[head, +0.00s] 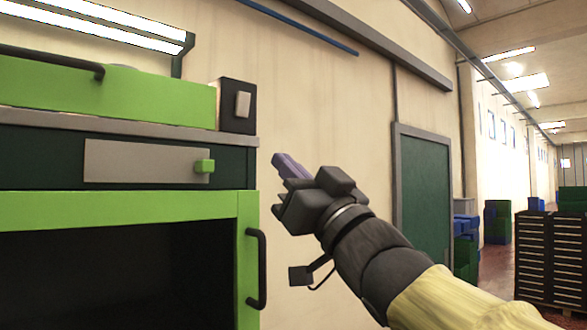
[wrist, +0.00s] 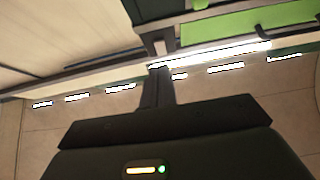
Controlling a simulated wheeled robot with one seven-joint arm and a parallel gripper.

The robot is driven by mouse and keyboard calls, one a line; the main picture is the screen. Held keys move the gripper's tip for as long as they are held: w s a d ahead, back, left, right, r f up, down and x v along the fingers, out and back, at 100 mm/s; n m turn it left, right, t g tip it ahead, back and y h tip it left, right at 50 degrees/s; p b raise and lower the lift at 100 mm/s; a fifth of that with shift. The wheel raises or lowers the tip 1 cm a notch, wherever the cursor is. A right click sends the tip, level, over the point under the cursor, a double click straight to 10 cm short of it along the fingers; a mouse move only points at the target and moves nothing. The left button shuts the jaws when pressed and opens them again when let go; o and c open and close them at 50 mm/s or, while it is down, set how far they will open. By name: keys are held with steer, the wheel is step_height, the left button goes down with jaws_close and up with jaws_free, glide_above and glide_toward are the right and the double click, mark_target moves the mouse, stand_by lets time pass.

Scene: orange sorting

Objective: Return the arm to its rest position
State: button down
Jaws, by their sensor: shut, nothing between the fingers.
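My arm reaches in from the lower right of the head view, with a yellowish sleeve-like link and a dark wrist. My gripper (head: 281,163) is raised and points up and to the left, in front of the pale wall. Its fingers are together with nothing between them. In the wrist view the dark gripper body fills the bottom, and the closed fingers (wrist: 157,88) point up toward the wall and lights. The gripper appears apart from the green machine in the head view.
A green and dark machine (head: 120,212) with a black handle (head: 256,268) and an open dark cavity stands at left. A green door (head: 425,195) is in the wall behind. Open floor and hall lie beyond.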

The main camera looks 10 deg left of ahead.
steer(key=shift+a, duration=0.2)
steer(key=shift+f, duration=0.15)
steer(key=w+d+f+m+h, duration=0.2)
steer(key=w+d+f+h, duration=0.15)
steer(key=f, duration=0.45)
steer(key=w+d+f+m+h, duration=0.25)
steer(key=w+f+h, duration=0.2)
steer(key=f, duration=0.35)
steer(key=w+d+f+m+h, duration=0.2)
steer(key=w+f+m+h, duration=0.15)
steer(key=f, duration=0.45)
steer(key=s+d+f+g+h, duration=0.1)
steer(key=d+f+g+h, duration=0.25)
steer(key=f, duration=0.55)
steer(key=s+d+f+g+h, duration=0.15)
steer(key=d+f, duration=0.25)
steer(key=f, duration=0.5)
steer(key=s+d+f+m+g+h, duration=0.1)
steer(key=s+d+f+g, duration=0.2)
steer(key=s+f, duration=0.5)
steer(key=s+d+f+g+h, duration=0.1)
steer(key=s+d+f+g, duration=0.2)
steer(key=f, duration=0.9)
steer(key=s+g, duration=0.3)
steer(key=s, duration=0.2)
steer(key=shift+s+d+m, duration=0.25)
steer(key=shift+s+m, duration=0.05)
steer(key=shift+m, duration=0.1)
steer(key=shift+w, duration=0.2)
